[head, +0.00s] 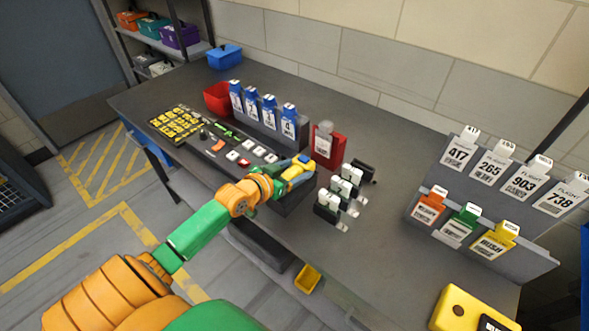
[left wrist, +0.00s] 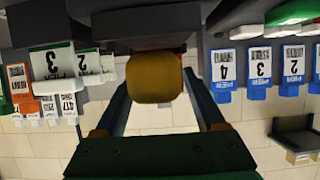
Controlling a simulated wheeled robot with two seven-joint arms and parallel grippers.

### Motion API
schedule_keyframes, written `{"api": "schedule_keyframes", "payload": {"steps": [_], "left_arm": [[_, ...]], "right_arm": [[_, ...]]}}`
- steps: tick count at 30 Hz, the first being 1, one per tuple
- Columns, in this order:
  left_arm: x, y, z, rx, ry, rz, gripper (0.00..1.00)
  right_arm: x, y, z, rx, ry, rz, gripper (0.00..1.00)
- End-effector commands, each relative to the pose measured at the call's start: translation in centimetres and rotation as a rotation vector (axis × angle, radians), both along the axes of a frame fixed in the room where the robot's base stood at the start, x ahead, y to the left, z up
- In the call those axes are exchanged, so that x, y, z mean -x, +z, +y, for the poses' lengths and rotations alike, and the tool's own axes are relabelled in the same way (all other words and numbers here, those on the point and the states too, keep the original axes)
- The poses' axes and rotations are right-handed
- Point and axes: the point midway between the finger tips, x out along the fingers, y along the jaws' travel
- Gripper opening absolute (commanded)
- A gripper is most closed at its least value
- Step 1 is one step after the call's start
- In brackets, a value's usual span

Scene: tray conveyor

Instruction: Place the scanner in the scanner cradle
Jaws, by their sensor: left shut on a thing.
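The yellow scanner (head: 298,172) is held by my left gripper (head: 293,175) over the front part of the table, at the right end of the control panel. In the left wrist view the scanner's rounded yellow end (left wrist: 155,78) sits between the two fingers, which are shut on it. A dark box (head: 294,199) that looks like the scanner cradle is just below the gripper in the head view. The gripper and arm partly cover it, and I cannot tell whether the scanner touches it. My right gripper is not in view.
A stepped stand with white-topped tags (head: 327,208) is close on the right. A red holder (head: 336,147) stands behind, with blue tags (head: 268,112) to its left. A flight-tag rack (head: 482,200) is farther right.

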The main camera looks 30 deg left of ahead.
Motion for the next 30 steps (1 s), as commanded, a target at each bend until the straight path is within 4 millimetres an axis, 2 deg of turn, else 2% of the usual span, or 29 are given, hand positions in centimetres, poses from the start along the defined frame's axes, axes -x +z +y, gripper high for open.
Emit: {"api": "schedule_keyframes", "payload": {"steps": [11, 12, 14, 21, 25, 26, 30], "left_arm": [[0.0, -0.8, 0.0, -0.001, 0.0, -0.002, 0.0], [0.0, -0.9, 0.0, 0.0, 0.0, -0.001, 0.83], [0.0, -0.9, 0.0, 0.0, 0.0, 0.0, 0.99], [0.0, -0.8, 0.0, 0.0, 0.0, 0.0, 1.0], [0.0, 1.1, 0.0, 0.0, 0.0, -0.002, 1.0], [0.7, 0.7, 0.0, 0.0, -0.001, 0.003, 1.0], [4.3, 2.0, 0.3, -0.002, -0.002, 0.005, 1.0]], "right_arm": [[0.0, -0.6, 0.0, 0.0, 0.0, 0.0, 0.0], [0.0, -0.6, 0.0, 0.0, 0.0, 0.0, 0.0], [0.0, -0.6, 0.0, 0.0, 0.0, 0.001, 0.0], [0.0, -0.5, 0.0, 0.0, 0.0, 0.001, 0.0], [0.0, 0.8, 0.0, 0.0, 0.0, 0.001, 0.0], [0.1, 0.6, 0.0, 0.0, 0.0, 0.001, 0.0], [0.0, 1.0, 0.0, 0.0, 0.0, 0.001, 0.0]]}}
